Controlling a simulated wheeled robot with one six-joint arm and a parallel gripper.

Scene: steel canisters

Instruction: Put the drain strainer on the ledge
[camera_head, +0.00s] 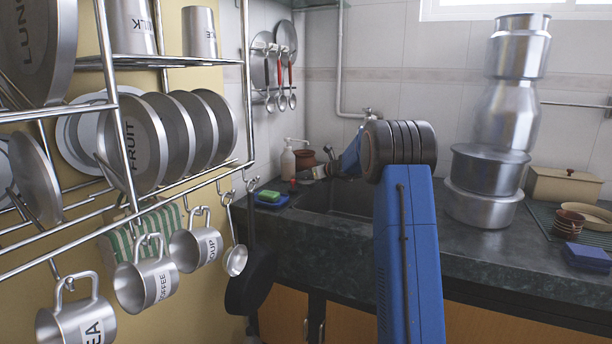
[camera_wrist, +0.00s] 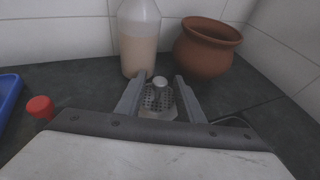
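The drain strainer (camera_wrist: 158,98), a perforated metal piece with a pale round knob, shows between the fingers of my gripper (camera_wrist: 160,90) in the wrist view. The fingers stand apart, one on each side of it. Whether they press on it, and whether it rests on the surface, I cannot tell. The dark stone ledge (camera_wrist: 88,88) lies below and around it. In the head view my gripper (camera_head: 318,172) is small, at the back left of the sink, low over the ledge; the strainer cannot be made out there.
A soap bottle (camera_wrist: 139,45) and a clay pot (camera_wrist: 207,48) stand just beyond the fingers. A red cap (camera_wrist: 40,107) and blue tray (camera_wrist: 9,93) are at left. The sink (camera_head: 340,198) lies in front. Stacked steel canisters (camera_head: 507,115) stand right; a dish rack (camera_head: 120,120) hangs left.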

